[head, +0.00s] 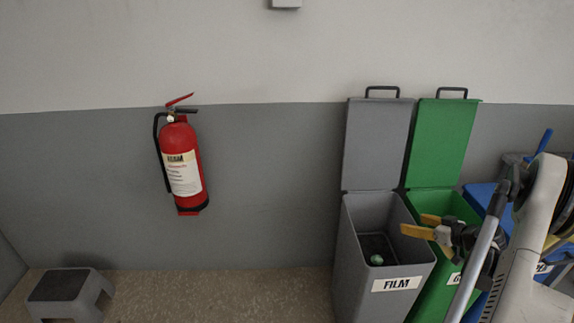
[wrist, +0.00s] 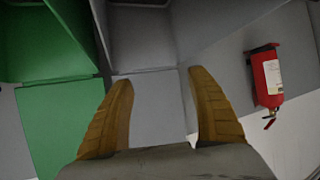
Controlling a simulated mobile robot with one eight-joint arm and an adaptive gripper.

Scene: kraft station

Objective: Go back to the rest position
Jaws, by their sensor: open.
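My gripper (head: 424,225) is at the right in the head view, with its yellow-brown fingers above the green bin (head: 440,150) and near the right rim of the grey FILM bin (head: 362,300). In the wrist view the two fingers of my gripper (wrist: 160,95) stand wide apart with nothing between them. A small pale green item (head: 376,260) lies inside the grey bin. The lids of both bins stand open against the wall. The label on the green bin is partly hidden by my arm.
A red fire extinguisher (head: 183,165) hangs on the wall left of the bins; it also shows in the wrist view (wrist: 266,78). A grey step stool (head: 70,293) stands at the lower left. A blue bin (head: 480,195) is partly hidden behind my arm. The floor between stool and bins is clear.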

